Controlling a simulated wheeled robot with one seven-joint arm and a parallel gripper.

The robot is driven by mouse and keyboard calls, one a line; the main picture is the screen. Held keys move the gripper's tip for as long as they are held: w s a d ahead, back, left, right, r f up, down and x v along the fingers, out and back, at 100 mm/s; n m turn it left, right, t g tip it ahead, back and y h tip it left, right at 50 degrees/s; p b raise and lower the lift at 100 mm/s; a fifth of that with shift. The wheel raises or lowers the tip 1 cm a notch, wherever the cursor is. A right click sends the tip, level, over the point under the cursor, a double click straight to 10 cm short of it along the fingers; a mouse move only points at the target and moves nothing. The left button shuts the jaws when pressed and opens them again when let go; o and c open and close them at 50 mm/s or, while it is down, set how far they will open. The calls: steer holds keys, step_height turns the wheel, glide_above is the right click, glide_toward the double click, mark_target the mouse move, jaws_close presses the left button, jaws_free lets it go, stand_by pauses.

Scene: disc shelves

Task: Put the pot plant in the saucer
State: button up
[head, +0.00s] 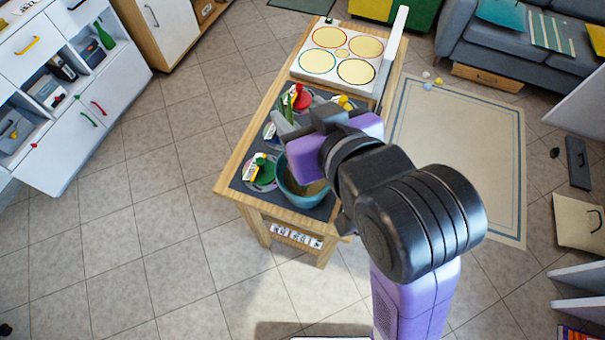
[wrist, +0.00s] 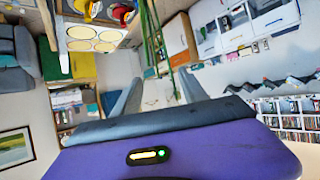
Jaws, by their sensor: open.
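Long green leaves (head: 289,106), apparently the pot plant's, rise near my gripper's tips in the head view. In the wrist view the thin green leaves (wrist: 156,38) hang down from the top edge, in line with the gap between the fingers; their pot is hidden or out of frame. My gripper (wrist: 158,82) is open, its two grey fingers apart with nothing held between them. In the head view it is above the dark mat (head: 238,182) on the wooden table. I cannot tell which thing is the saucer; a teal bowl (head: 297,196) stands at the table's near end.
Red (head: 303,100), yellow (head: 345,102) and green (head: 262,168) items with labels stand on the mat around the bowl. A white board (head: 317,68) with coloured rings lies at the table's far end. Tiled floor is clear left of the table; a rug lies right.

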steer(key=b, duration=0.1)
steer(key=w+f+b, duration=0.1)
steer(key=b, duration=0.1)
steer(key=shift+w+a+f, duration=0.1)
steer(key=shift+a+f, duration=0.05)
steer(key=shift+a, duration=0.15)
steer(key=shift+w+b, duration=0.2)
steer(key=shift+b, duration=0.15)
steer(key=shift+a, duration=0.1)
steer(key=x, duration=0.5)
steer(key=shift+f+p, duration=0.15)
steer(key=shift+p, duration=0.15)
steer(key=shift+c, duration=0.4)
jaws_close()
